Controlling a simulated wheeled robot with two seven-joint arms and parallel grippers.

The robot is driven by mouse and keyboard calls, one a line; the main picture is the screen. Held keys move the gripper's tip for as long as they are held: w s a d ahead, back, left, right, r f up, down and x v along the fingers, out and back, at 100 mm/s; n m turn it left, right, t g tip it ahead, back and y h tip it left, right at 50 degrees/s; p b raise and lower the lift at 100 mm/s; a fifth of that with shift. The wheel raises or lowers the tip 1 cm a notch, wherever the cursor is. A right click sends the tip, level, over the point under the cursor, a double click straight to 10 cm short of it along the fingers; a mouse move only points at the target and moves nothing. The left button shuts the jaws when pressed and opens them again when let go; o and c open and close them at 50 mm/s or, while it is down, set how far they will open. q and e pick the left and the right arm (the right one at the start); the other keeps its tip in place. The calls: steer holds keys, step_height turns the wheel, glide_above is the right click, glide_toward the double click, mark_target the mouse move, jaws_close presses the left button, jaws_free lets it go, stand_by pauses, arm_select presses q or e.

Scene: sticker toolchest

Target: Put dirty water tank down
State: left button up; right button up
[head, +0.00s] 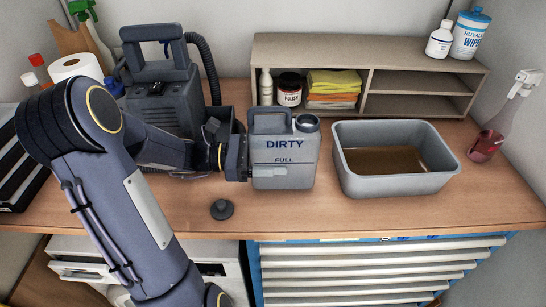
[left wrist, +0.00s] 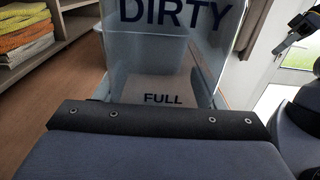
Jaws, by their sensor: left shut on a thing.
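The dirty water tank (head: 285,152) is a grey, upright jug marked DIRTY and FULL, with a handle and an uncapped-looking round neck on top. My left gripper (head: 256,173) comes in from the left and is shut on the tank's lower part. The tank is at the tabletop or just above it; I cannot tell if it touches. In the left wrist view the tank (left wrist: 175,50) fills the space beyond the gripper (left wrist: 150,120). My right gripper is not in view.
A grey basin (head: 358,184) of brown water stands just right of the tank. A dark cap (head: 222,209) lies in front on the wooden bench (head: 400,214). A shelf unit (head: 415,62) stands behind, a dark machine (head: 160,90) back left, a spray bottle (head: 488,145) far right.

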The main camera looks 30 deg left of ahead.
arm_select(q)
steer(key=shift+f, duration=0.2)
steer(key=shift+f, duration=0.2)
steer(key=o, duration=1.2)
steer(key=shift+r, duration=0.1)
steer(key=shift+s+a, duration=0.15)
steer(key=shift+a, duration=0.05)
steer(key=b+v, duration=0.2)
steer(key=v, duration=0.8)
steer(key=shift+s+a+b, duration=0.15)
steer(key=shift+a+b, duration=0.1)
steer(key=shift+b, duration=0.15)
steer(key=shift+s+a+r, duration=0.15)
steer(key=shift+s+a, duration=0.1)
steer(key=shift+a, duration=0.15)
